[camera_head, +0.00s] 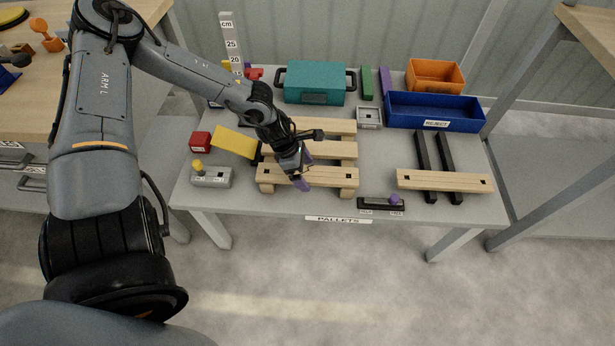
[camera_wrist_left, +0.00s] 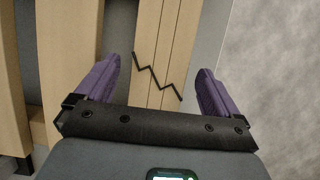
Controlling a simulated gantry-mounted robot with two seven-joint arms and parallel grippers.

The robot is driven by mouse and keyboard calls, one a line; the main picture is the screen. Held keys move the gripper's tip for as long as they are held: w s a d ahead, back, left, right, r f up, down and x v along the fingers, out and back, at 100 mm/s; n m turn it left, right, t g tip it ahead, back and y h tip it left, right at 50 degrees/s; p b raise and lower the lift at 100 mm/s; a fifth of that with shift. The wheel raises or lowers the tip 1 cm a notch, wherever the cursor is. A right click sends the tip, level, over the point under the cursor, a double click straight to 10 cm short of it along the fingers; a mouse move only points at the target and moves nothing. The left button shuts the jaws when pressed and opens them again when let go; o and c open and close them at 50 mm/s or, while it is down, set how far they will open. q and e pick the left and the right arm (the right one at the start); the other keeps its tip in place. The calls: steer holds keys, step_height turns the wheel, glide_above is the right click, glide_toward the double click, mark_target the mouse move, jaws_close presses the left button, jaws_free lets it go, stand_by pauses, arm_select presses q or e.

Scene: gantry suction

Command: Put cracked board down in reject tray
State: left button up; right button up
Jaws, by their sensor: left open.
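The cracked board (camera_wrist_left: 146,92) is a pale wooden plank with a black zigzag crack mark, seen in the left wrist view between my fingers. In the head view it appears to be the front plank (camera_head: 335,175) of the pallet. My left gripper (camera_head: 303,172) has purple fingers and is over that plank. In the left wrist view the gripper (camera_wrist_left: 158,66) is open, one finger on either side of the plank; I cannot tell whether they touch it. The reject tray (camera_head: 437,124) is a blue open box with a REJECT label, at the back right of the table. My right gripper is not in view.
A spare plank (camera_head: 445,181) lies across two black rails at the right. A teal case (camera_head: 314,82), an orange bin (camera_head: 434,75) and a small grey box (camera_head: 369,117) stand at the back. Yellow (camera_head: 234,142) and red (camera_head: 200,142) blocks sit left of the pallet.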

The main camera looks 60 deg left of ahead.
arm_select(q)
steer(key=c, duration=1.3)
steer(key=shift+o, duration=0.2)
steer(key=shift+r, duration=0.15)
